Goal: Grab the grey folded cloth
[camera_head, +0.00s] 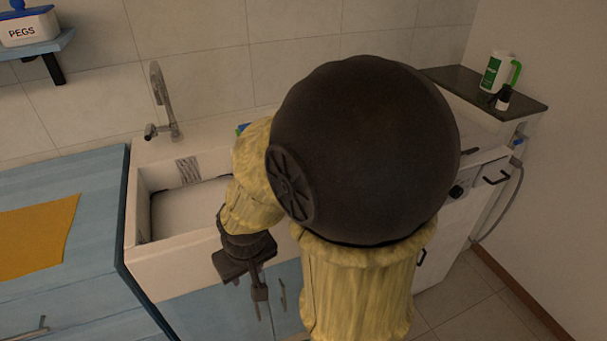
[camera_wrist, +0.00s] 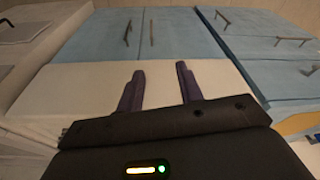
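I cannot make out a grey folded cloth for certain in either view. A small grey striped patch (camera_head: 188,170) shows at the back wall of the white sink (camera_head: 175,260); I cannot tell whether it is cloth or part of the sink. My gripper (camera_head: 247,284) hangs in front of the sink's front edge in the head view. In the wrist view my gripper (camera_wrist: 160,68) has its two dark fingers apart, with nothing between them. My arm hides the sink's right part and much of the counter behind it.
A yellow-orange cloth (camera_head: 38,235) lies flat on the blue counter (camera_head: 100,185) at left. A tap (camera_head: 162,100) rises behind the sink. A white appliance (camera_head: 465,205) stands right. A green-and-white container (camera_head: 495,72) stands on a dark shelf (camera_head: 460,82). Floor at lower right is clear.

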